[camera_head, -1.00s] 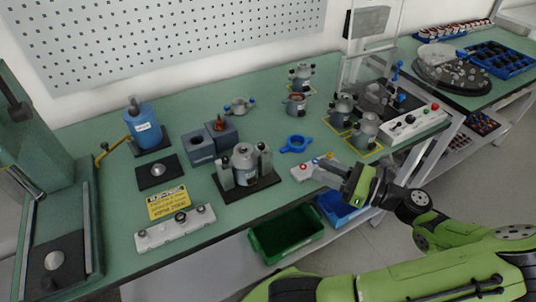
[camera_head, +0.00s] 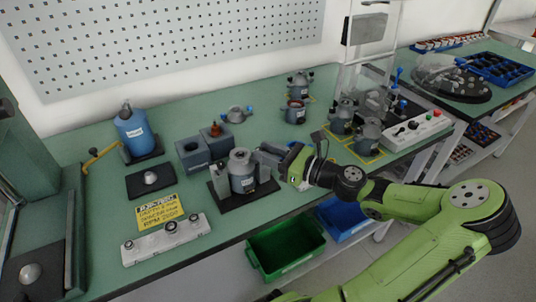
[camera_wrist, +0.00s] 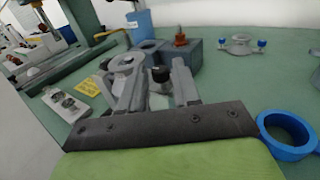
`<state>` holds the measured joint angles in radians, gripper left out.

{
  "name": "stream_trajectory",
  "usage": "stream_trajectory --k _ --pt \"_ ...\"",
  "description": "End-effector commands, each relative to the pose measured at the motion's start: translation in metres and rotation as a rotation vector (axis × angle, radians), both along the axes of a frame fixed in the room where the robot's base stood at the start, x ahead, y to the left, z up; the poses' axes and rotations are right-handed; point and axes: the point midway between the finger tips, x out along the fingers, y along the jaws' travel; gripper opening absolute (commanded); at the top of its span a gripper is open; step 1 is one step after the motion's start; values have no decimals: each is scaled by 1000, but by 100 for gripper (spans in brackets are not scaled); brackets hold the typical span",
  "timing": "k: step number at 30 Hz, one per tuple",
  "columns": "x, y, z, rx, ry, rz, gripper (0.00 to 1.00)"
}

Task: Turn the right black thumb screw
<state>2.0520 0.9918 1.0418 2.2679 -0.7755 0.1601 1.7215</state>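The fixture stands on a black base plate (camera_head: 233,206) and holds a grey cylinder (camera_head: 241,178) with a white label. The right black thumb screw (camera_wrist: 160,74) shows in the wrist view as a dark round knob on a grey upright post, between the two fingers. In the head view my gripper largely hides it. My gripper (camera_head: 270,156) has come to the fixture's right side, with its fingers pointing at the post. It is open, with a finger to each side of the knob. Whether a finger touches the post or knob cannot be told.
Grey blocks (camera_head: 194,153) stand behind the fixture. A yellow sign (camera_head: 160,212) and a white button panel (camera_head: 166,239) lie to its left. A blue ring (camera_wrist: 290,132) lies to the right in the wrist view. A green bin (camera_head: 286,248) is below the table edge.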

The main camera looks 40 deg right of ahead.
Motion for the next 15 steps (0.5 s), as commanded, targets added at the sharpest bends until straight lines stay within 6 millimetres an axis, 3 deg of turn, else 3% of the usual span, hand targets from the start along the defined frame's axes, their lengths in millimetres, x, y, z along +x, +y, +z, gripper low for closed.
stream_trajectory --k 2,8,15 --pt "0 0 0 0 0 0 32" --pt "0 0 0 0 0 0 1" --pt "0 0 1 1 -1 5 0"
